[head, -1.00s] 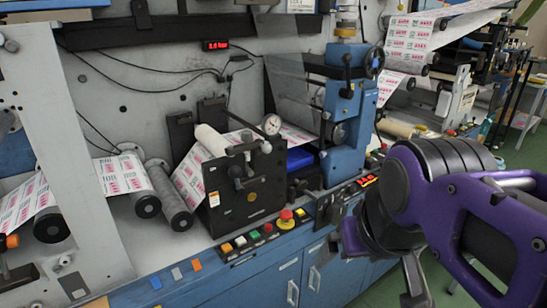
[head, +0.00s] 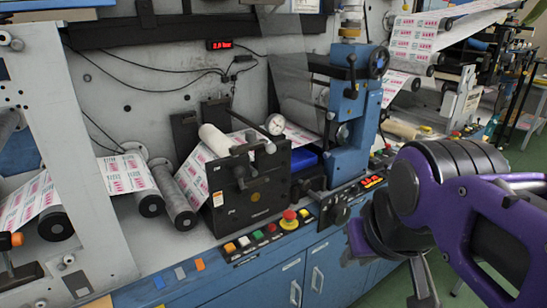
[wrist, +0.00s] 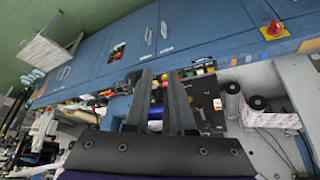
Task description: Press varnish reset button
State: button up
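A row of small coloured buttons (head: 257,238) sits on the sloped front panel of the machine: orange, white, green and red, with dark ones between. A red mushroom button on a yellow base (head: 289,216) stands at the row's right end. Lit red and yellow buttons (head: 373,181) sit further right. The labels are too small to read, so I cannot tell which button is the varnish reset. My gripper (wrist: 160,72) is open and empty in the wrist view, its two fingers apart and pointing towards the machine front. Coloured buttons (wrist: 200,69) show beyond its fingertips, apart from them.
Blue cabinet doors (head: 316,270) run below the panel. A black unit with a dial (head: 250,185) and a blue column (head: 352,110) rise behind the buttons. Printed web runs over rollers (head: 151,205) at left.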

grip_shut()
dwell(1.1)
